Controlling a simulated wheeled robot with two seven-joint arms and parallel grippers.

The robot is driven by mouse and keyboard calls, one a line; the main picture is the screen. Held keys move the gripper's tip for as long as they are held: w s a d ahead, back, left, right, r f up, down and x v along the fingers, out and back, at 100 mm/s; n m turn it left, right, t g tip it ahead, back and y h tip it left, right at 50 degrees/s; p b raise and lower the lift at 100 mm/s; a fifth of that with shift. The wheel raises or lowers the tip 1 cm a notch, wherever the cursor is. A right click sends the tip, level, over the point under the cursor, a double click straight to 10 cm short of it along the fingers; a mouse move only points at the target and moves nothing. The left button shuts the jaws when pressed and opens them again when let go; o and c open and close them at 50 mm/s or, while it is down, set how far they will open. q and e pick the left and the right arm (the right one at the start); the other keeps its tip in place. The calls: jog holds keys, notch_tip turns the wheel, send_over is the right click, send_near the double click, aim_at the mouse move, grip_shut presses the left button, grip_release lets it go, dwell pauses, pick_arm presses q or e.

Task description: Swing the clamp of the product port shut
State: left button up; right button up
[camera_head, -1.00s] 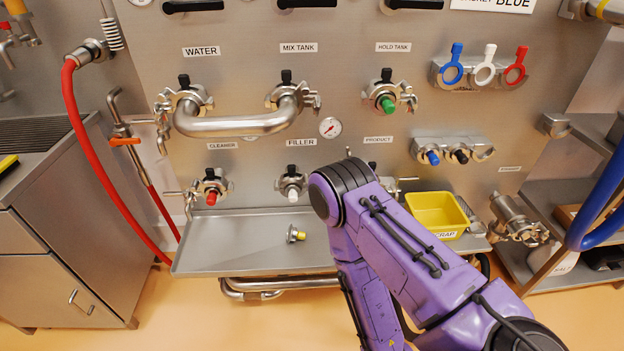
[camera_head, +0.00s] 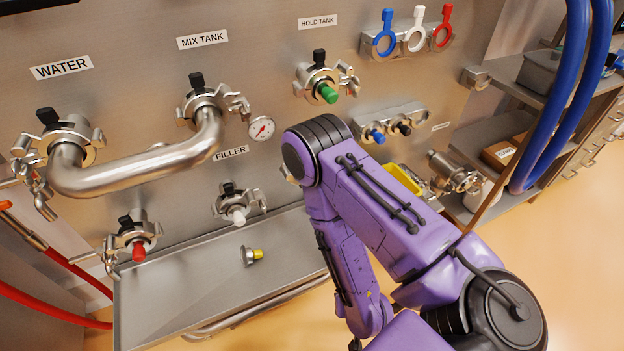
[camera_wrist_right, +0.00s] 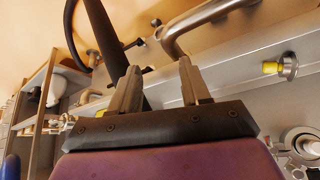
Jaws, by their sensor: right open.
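The product port and its clamp cannot be made out in the head view; my purple right arm covers that part of the panel. A small metal piece (camera_head: 287,173) shows at the arm's left edge, but I cannot tell what it belongs to. My right gripper (camera_wrist_right: 158,68) is open in the right wrist view, with nothing visible between its two fingers. A steel port with a clamp (camera_wrist_right: 304,145) is cut off at that view's lower right; I cannot tell which port it is. My left gripper is not in view.
The filler port (camera_head: 237,203) has a white plug. A yellow-ended fitting (camera_head: 252,255) lies on the steel tray (camera_head: 175,300). The hold tank port (camera_head: 322,82) has a green plug. A bent pipe (camera_head: 140,170) joins the water and mix tank ports. Blue hoses (camera_head: 560,100) hang at right.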

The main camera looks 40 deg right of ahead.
jog(key=w+r+m+t+b, duration=0.2)
jog(key=w+r+t, duration=0.45)
jog(key=w, duration=0.65)
jog(key=w+r+m+t+h, duration=0.1)
jog(key=w+r+m+t, duration=0.4)
jog(key=r, duration=1)
jog(key=w, duration=0.3)
jog(key=w+d+n, duration=0.1)
jog(key=w, duration=0.2)
jog(key=w+d+n+t, duration=0.1)
jog(key=w, duration=0.3)
jog(key=shift+w+d+f+p, duration=0.15)
jog(key=shift+d+p, duration=0.1)
jog(key=shift+p, duration=0.15)
jog(key=shift+w+r, duration=0.1)
jog(key=shift+r, duration=0.1)
